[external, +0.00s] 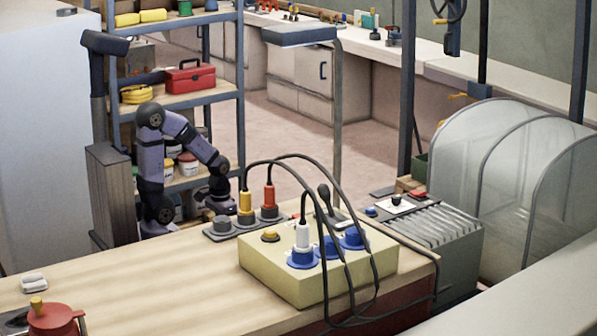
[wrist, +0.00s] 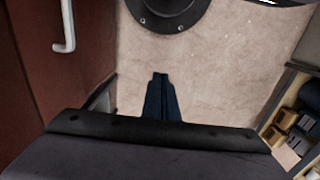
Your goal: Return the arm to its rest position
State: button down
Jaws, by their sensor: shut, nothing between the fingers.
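My arm (external: 178,135) is folded up at the left end of the wooden bench in the external view, its forearm reaching right and its wrist bent down. My gripper (wrist: 160,76) shows in the wrist view as dark fingers pressed together, shut and empty, pointing out over the pale floor. In the external view its fingertips are too small and dark to make out beside the grey connector strip.
A grey strip (external: 222,234) with yellow and red plugs lies right of my arm. A cream box (external: 270,279) with blue sockets and a white plug stands nearby, black cables looping over it. A lamp post (external: 337,120) and shelves (external: 190,98) stand behind. A red pot (external: 55,319) sits front left.

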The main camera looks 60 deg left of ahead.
notch_tip(320, 180, up, 27)
jog(key=p, duration=2.5)
